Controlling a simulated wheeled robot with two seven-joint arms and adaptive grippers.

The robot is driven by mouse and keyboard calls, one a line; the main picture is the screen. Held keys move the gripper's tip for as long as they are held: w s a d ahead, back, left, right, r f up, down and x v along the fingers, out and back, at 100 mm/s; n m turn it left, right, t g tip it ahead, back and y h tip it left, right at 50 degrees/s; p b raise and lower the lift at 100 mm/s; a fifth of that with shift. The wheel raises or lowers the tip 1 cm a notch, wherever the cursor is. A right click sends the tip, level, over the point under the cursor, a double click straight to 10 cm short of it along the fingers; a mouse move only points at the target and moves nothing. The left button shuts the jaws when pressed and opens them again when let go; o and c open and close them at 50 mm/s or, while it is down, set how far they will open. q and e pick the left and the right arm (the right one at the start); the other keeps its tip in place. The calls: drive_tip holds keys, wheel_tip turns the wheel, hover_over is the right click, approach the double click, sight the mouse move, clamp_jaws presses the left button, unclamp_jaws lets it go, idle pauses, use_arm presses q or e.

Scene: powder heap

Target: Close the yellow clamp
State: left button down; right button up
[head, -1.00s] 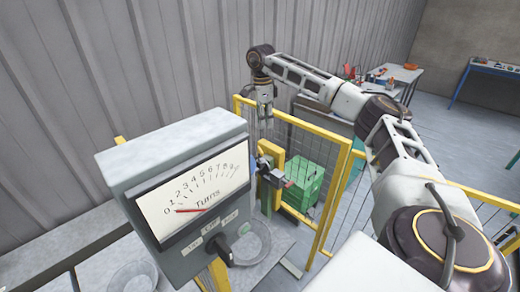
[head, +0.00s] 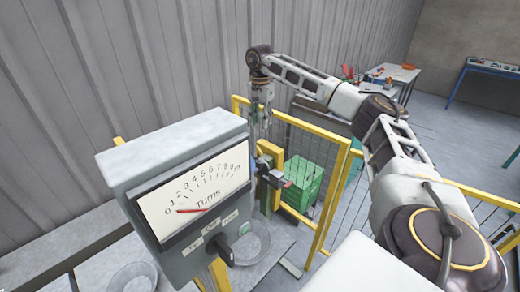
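The yellow clamp (head: 277,165) stands upright behind the grey meter box, at the mesh fence. It has a yellow frame with a dark and grey mechanism (head: 268,172) on its near side. Its lower part is partly hidden by the box, and I cannot tell whether it is open or closed. My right gripper (head: 262,122) hangs fingers down, above and slightly left of the clamp. Its two fingers look apart, with nothing visible between them, and it seems clear of the clamp. My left gripper is not in view.
The grey meter box (head: 180,150) with a "Turns" dial and black knob fills the left foreground. A yellow-framed mesh fence (head: 335,200) and a green crate (head: 304,185) are right of the clamp. Work tables stand farther back.

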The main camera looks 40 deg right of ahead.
sight(260, 151)
drive_tip(key=n, duration=0.9)
drive_tip(key=shift+w+a+n, duration=0.1)
drive_tip(key=shift+w+n, duration=0.1)
drive_tip(key=shift+n, duration=0.2)
drive_tip(key=shift+f, duration=0.1)
drive_tip(key=shift+f+p, duration=0.8)
drive_tip(key=shift+f, duration=6.05)
drive_tip(key=shift+c, duration=0.2)
clamp_jaws()
